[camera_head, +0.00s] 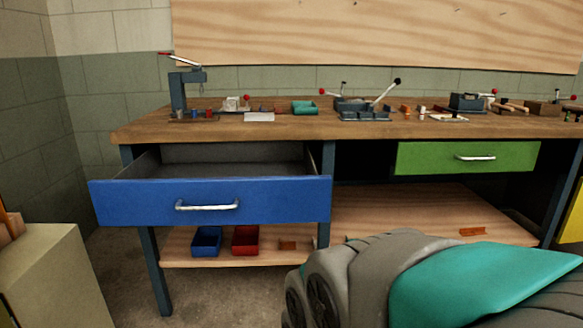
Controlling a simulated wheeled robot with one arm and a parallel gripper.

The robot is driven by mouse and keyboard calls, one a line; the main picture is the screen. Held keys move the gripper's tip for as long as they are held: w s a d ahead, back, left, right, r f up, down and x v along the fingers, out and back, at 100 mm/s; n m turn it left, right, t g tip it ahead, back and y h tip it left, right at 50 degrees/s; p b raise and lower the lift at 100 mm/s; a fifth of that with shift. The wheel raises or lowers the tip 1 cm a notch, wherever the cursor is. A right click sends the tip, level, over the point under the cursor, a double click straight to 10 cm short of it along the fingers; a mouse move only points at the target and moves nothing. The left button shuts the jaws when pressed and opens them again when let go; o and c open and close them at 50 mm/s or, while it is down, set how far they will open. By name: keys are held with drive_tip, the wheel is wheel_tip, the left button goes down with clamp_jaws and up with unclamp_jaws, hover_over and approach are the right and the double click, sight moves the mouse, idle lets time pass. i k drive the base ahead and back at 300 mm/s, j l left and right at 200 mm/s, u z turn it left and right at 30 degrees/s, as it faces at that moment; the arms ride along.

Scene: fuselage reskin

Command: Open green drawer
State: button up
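The green drawer (432,158) is under the right half of the workbench. Its front sits close beneath the tabletop and it looks shut. A pale horizontal bar handle (475,157) is at the middle of its front. My gripper is not in view. A grey and teal part of my own body fills the bottom right, in front of the lower shelf and below the green drawer, and does not hide the drawer front.
A blue drawer (270,205) at the left stands pulled out, its inside looking empty. Several tools and small parts lie on the wooden workbench (290,128). The lower shelf (400,203) holds a blue bin (207,242) and a red bin (245,240). A pale cabinet (55,270) stands at the left.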

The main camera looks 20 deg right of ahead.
sight(410, 157)
drive_tip(key=z, duration=1.75)
